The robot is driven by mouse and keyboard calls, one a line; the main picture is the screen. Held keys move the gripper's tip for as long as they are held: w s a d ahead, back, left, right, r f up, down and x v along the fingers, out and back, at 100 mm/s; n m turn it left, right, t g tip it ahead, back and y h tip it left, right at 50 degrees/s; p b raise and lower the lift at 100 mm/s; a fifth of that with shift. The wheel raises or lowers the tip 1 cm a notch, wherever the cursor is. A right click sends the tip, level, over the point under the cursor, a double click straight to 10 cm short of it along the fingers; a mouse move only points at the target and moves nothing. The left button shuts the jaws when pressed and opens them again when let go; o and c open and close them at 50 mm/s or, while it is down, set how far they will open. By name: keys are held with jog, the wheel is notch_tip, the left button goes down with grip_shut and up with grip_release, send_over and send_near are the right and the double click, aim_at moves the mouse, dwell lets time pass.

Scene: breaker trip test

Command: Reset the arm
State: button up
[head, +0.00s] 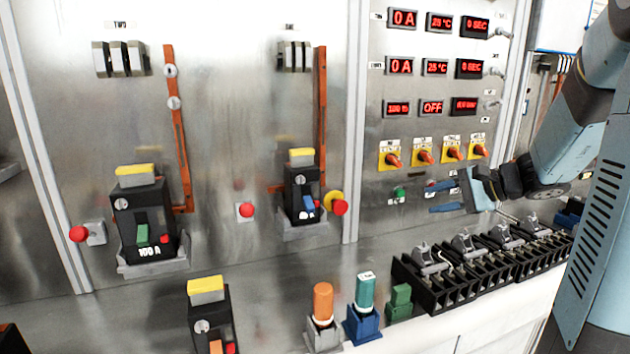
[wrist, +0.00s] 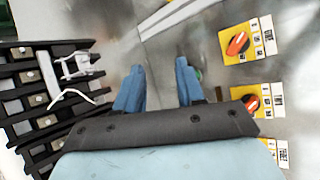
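My gripper (head: 452,196) is at the right in the head view, in front of the metal panel below the rotary switches. Its two blue fingers are apart with nothing between them. In the wrist view, my gripper (wrist: 157,85) also shows open and empty, with bare metal beyond the fingertips. A green button (head: 400,193) is on the panel left of the fingers. My arm (head: 570,130) reaches in from the right side of the head view.
Yellow-plated rotary switches (head: 423,155) are above my gripper, and black terminal blocks (head: 480,262) lie below. A breaker (head: 143,215) marked 100 A and a smaller breaker (head: 303,195) are on the left panels. Orange (head: 323,300) and teal (head: 365,292) plugs stand on the front ledge.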

jog(key=s+a+n+g+h, duration=0.35)
jog(key=s+a+n, duration=0.3)
jog(key=s, duration=0.55)
jog(key=s+d+r+n+t+h, duration=0.1)
jog(key=s+n+h, duration=0.4)
jog(key=s, duration=0.6)
jog(key=shift+d+r+t+h, duration=0.25)
jog(key=shift+r+t+h, duration=0.2)
jog(key=shift+r+h, duration=0.5)
jog(key=shift+a+r+n, duration=0.1)
jog(key=shift+n, duration=0.15)
